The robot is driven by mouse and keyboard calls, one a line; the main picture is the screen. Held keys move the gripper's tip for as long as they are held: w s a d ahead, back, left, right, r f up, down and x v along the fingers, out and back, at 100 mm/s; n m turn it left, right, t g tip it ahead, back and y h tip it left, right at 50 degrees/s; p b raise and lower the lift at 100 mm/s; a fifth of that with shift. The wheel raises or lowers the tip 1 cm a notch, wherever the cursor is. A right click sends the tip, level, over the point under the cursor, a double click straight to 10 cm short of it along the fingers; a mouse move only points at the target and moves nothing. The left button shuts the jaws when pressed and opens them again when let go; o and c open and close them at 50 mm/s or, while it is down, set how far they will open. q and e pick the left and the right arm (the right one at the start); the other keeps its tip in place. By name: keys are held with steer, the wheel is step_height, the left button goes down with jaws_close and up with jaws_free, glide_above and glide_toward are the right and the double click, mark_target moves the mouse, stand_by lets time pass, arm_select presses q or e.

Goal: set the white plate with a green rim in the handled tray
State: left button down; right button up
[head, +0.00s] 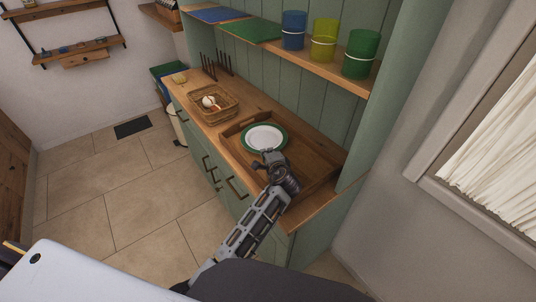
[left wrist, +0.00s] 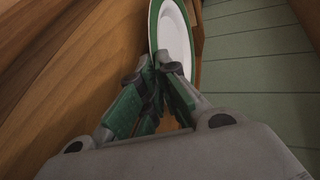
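The white plate with a green rim (head: 264,136) is at the left part of the wooden handled tray (head: 312,160) on the counter. The tray's right part is bare. My left gripper (head: 270,160) is at the plate's near rim, over the tray. In the left wrist view its fingers (left wrist: 158,68) are close together with the plate's rim (left wrist: 174,30) pinched between their tips. The fingers hide the near part of the rim. I cannot tell whether the plate's underside touches the tray floor. My right gripper is not in view.
A wicker basket (head: 213,103) with small items stands left of the tray. A dark peg rack (head: 217,66) is behind it. The shelf above (head: 300,58) holds blue, yellow and green cups and flat mats. The cabinet side wall closes the right.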

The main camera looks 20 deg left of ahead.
arm_select(q)
steer(key=shift+f+b, duration=0.3)
steer(key=shift+f, duration=0.15)
stand_by(0.6)
steer(key=c, duration=2.1)
jaws_free()
steer(key=o, duration=0.5)
steer(key=shift+o, duration=0.2)
steer(key=shift+f, duration=0.1)
